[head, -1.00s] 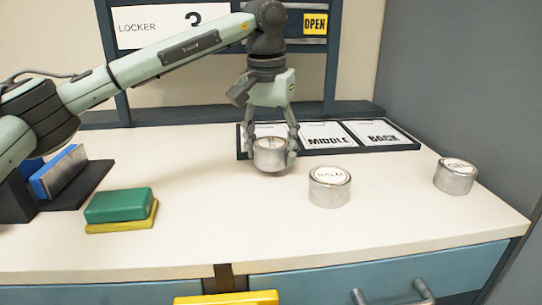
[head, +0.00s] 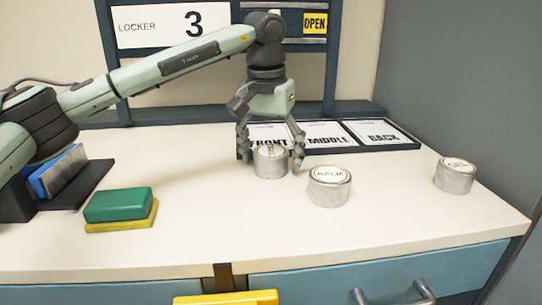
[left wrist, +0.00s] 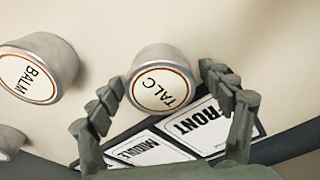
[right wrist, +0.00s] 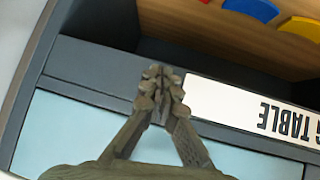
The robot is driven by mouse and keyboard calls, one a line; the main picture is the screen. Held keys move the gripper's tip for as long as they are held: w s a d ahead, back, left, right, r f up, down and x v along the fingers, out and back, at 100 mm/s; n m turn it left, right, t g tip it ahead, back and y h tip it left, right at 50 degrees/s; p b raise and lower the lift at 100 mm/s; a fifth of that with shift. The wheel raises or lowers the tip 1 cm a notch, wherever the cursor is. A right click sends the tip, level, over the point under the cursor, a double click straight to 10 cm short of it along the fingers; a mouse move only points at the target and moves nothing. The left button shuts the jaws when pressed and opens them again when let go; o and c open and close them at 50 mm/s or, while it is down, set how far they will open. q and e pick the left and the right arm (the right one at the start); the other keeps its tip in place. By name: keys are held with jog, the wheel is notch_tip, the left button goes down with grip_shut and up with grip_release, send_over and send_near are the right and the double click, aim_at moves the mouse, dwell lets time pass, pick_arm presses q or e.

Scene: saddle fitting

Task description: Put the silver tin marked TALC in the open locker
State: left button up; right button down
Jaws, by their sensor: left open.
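The silver TALC tin (head: 271,161) stands on the cream worktop, in front of the tray with the FRONT, MIDDLE and BACK cards. Its label reads TALC in the left wrist view (left wrist: 160,91). My left gripper (head: 271,166) points down over it, open, with a finger on each side. In the left wrist view the fingers (left wrist: 165,98) stand apart from the tin, with gaps. A yellow OPEN tag (head: 315,23) and a LOCKER 3 sign (head: 172,25) are on the blue frame behind; no locker inside is visible. My right gripper (right wrist: 160,80) is shut and empty.
A BALM tin (head: 329,187) stands close to the right, and another tin (head: 455,176) further right. The card tray (head: 412,147) lies behind. Green and yellow blocks (head: 118,205) lie left. A blue-grey wall (head: 465,90) bounds the right. The front worktop is clear.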

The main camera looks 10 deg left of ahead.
pick_arm(q)
jog(key=shift+r, duration=0.15)
notch_tip(320, 180, up, 11)
jog(key=s+p, duration=0.1)
jog(key=shift+a+r, duration=0.15)
jog(key=shift+o, duration=0.5)
jog(key=shift+s+r, duration=0.15)
jog(key=shift+r, duration=0.05)
jog(key=n+t+p, duration=0.3)
jog(key=n+p, duration=0.1)
send_over(268, 154)
jog(key=s, duration=0.2)
notch_tip(268, 154, down, 4)
jog(key=shift+y, duration=0.4)
jog(key=x, duration=0.7)
jog(key=shift+w+d+f, duration=0.15)
jog(key=shift+d+f, duration=0.15)
jog(key=shift+f, duration=0.05)
pick_arm(e)
jog(key=s+d+f+m+g+h, duration=0.1)
jog(key=s+d+f+g+h, duration=0.1)
jog(key=s+d+f+g, duration=0.5)
notch_tip(268, 154, down, 4)
jog(key=shift+s+d+f+h, duration=0.1)
jog(key=shift+s+d+h, duration=0.3)
jog(key=shift+s+d, duration=0.6)
pick_arm(q)
jog(key=shift+r, duration=0.1)
jog(key=c, duration=1.5)
